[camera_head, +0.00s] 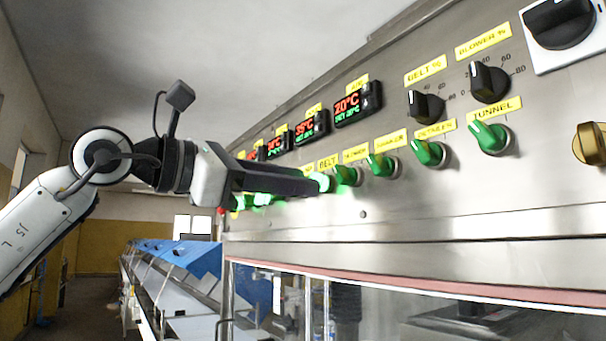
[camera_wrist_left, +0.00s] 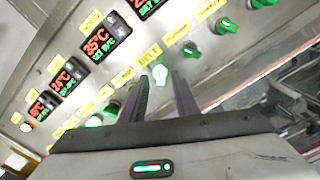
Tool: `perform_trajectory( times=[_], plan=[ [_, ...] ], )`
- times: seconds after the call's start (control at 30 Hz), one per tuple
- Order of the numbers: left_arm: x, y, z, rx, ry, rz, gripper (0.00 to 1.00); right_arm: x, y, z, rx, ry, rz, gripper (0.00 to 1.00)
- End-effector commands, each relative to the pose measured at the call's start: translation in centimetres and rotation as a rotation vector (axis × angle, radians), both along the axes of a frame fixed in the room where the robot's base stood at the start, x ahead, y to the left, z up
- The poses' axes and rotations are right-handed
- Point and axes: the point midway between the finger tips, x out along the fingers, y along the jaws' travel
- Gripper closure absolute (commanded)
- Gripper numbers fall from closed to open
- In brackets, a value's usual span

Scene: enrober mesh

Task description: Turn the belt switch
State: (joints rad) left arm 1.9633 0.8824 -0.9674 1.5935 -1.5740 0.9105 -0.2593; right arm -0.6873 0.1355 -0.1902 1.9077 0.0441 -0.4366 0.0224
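The belt switch is a lit green knob under the yellow "BELT" label on the steel panel. It shows in the left wrist view (camera_wrist_left: 160,73) and in the head view (camera_head: 323,181), partly behind my fingers. My left gripper (camera_head: 315,187) reaches from the left to the panel at this knob. In the left wrist view, the fingers of my left gripper (camera_wrist_left: 162,82) are apart, with the knob between or just beyond their tips. A narrow gap seems to show on both sides; contact is not clear. My right gripper is not in view.
Close to the right on the panel are similar green knobs: blower (camera_head: 348,176), hammer (camera_head: 382,165) and tunnel (camera_head: 490,137). Red-digit displays (camera_head: 357,103) and black dials (camera_head: 489,82) sit above. A glass-sided section (camera_head: 385,315) lies below. Open aisle is at left.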

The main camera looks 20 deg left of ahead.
Motion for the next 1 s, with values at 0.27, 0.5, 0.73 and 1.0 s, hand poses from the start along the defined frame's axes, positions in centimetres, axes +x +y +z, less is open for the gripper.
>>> perform_trajectory(
  times=[0.27,0.5,0.73,1.0],
  plan=[
    [1.6,-1.2,0.0,-0.002,0.000,0.000,0.72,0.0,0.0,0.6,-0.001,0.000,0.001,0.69],
    [1.7,-1.3,0.0,-0.002,0.001,0.000,0.74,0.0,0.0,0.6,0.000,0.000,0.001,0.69],
    [1.6,-1.3,0.0,-0.002,0.001,0.000,1.00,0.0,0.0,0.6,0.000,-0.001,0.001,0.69],
    [1.6,-1.3,-0.1,-0.033,0.024,-0.001,1.00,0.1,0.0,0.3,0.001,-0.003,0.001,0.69]
  ],
)
